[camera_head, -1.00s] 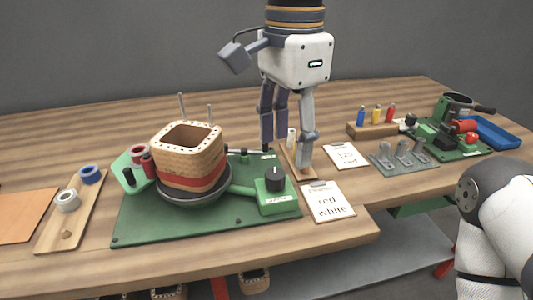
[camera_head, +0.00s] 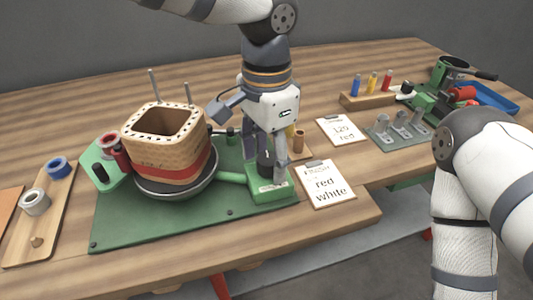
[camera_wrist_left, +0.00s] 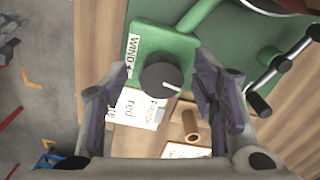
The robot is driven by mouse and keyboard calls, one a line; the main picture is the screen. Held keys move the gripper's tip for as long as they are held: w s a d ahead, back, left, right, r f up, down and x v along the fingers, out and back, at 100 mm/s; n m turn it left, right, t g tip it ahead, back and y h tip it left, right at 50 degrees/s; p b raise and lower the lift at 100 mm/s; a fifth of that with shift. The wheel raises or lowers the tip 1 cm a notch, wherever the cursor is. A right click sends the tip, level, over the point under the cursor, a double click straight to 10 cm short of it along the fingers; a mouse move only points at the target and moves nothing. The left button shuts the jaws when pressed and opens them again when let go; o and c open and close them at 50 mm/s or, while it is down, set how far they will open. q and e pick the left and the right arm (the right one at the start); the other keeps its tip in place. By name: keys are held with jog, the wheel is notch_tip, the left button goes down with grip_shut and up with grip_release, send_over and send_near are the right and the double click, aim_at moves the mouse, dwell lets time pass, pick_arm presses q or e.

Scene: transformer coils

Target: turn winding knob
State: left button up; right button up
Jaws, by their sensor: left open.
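The black winding knob (camera_wrist_left: 162,75) with a white pointer line sits on a green box (camera_wrist_left: 185,45) labelled "WIND". In the left wrist view it lies between the fingers of my open left gripper (camera_wrist_left: 160,88), with room on both sides. In the head view the left gripper (camera_head: 266,158) points down over the green box (camera_head: 268,190), and its fingers partly hide the knob (camera_head: 265,160). A coil former (camera_head: 165,150) with a red band stands on a dark round plate (camera_head: 178,195) left of the box. My right gripper is out of view.
Paper cards reading "red white" (camera_head: 328,186) and "120 red" (camera_head: 341,130) lie to the right. A wooden tray (camera_head: 40,225) with tape rolls is at left. Metal brackets (camera_head: 398,130) are at right.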

pick_arm(q)
jog(key=c, duration=1.2)
jog(key=shift+o, duration=0.2)
jog(key=shift+m, duration=0.4)
jog(key=m+p, duration=0.1)
jog(key=m, duration=0.2)
jog(key=shift+w+m, duration=0.1)
jog(key=shift+m, duration=0.3)
jog(key=m, duration=0.5)
jog(key=shift+m, duration=0.3)
jog(key=m, duration=0.5)
jog(key=shift+w+f, duration=0.1)
jog(key=shift+w, duration=0.05)
jog(key=m, duration=0.5)
jog(key=shift+m, duration=0.4)
